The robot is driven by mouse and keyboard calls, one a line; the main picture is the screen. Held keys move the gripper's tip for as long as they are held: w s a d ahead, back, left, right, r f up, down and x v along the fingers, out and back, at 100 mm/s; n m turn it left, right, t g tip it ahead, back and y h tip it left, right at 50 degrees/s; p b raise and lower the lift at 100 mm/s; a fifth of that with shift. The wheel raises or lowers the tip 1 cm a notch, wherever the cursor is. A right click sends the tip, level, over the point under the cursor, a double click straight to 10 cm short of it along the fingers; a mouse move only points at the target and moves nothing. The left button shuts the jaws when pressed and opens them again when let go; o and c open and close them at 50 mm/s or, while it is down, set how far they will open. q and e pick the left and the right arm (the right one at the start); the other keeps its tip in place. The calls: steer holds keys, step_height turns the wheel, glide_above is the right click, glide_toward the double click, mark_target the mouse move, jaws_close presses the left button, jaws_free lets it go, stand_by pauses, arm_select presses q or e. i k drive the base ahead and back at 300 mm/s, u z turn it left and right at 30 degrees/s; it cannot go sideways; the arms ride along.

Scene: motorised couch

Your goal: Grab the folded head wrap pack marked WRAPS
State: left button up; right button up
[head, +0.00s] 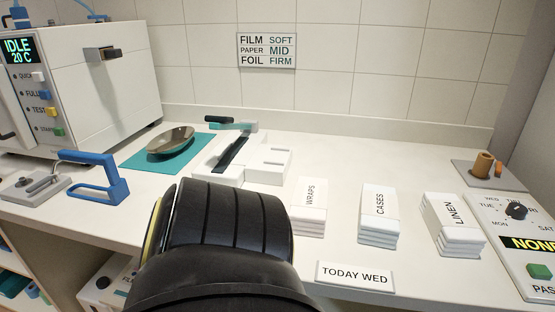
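The white folded pack marked WRAPS (309,212) lies on the counter right of centre, leftmost in a row of three packs, with its label reading upward. It looks like a stack of folded layers. A large black rounded part of my own arm fills the lower middle and sits close to the pack's left side in the picture. Neither of my grippers shows in the head view.
Packs marked CASES (379,213) and LINEN (453,224) stand to the right. A TODAY WED sign (355,276) lies in front. A white sealer-like device (270,163), green mat (135,160) and white IDLE machine (100,80) are left. A dial panel (510,240) is far right.

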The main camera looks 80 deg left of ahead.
mark_target(308, 214)
steer(key=z, duration=0.2)
steer(key=k, duration=0.65)
steer(key=u, duration=2.35)
